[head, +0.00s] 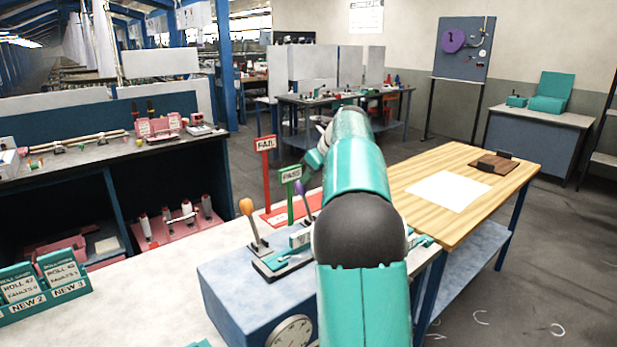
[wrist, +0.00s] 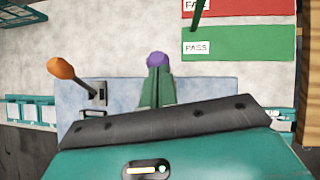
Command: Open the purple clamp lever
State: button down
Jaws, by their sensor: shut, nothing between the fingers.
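The purple clamp lever (head: 302,192) stands on the blue-grey machine box (head: 232,293), partly hidden by my arm in the head view. In the wrist view only its rounded purple knob (wrist: 157,58) shows, just past the tips of my gripper (wrist: 158,71). The green fingers are together with nothing between them. The lever's shaft and base are mostly hidden.
An orange-knobbed lever (head: 247,208) stands left of the purple one and also shows in the wrist view (wrist: 61,68). A green PASS sign (head: 290,175) and a red FAIL sign (head: 265,145) stand close behind. A dial (head: 290,332) is on the box front. A wooden table (head: 405,180) is right.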

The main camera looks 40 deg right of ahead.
jog(key=w+r+v, duration=0.1)
jog(key=v, duration=1.2)
jog(key=shift+w+d, duration=0.25)
jog(key=shift+w, duration=0.1)
jog(key=shift+a, duration=0.15)
jog(key=s+a+f+n, duration=0.1)
jog(key=s+a+n, duration=0.2)
jog(key=a+n, duration=0.35)
jog(key=s+a+f+n+g, duration=0.1)
jog(key=s+a+f+n, duration=0.2)
jog(key=a, duration=0.6)
jog(key=s+a+n, duration=0.3)
jog(key=a+n, duration=0.3)
jog(key=a, duration=0.2)
jog(key=s+a+f+n+h, duration=0.1)
jog(key=s+a+f+n, duration=1.3)
jog(key=s+f+n, duration=0.2)
jog(key=shift+s+a+f+n+h, duration=0.15)
jog(key=shift+s+f+n+h, duration=0.25)
jog(key=shift+n, duration=0.65)
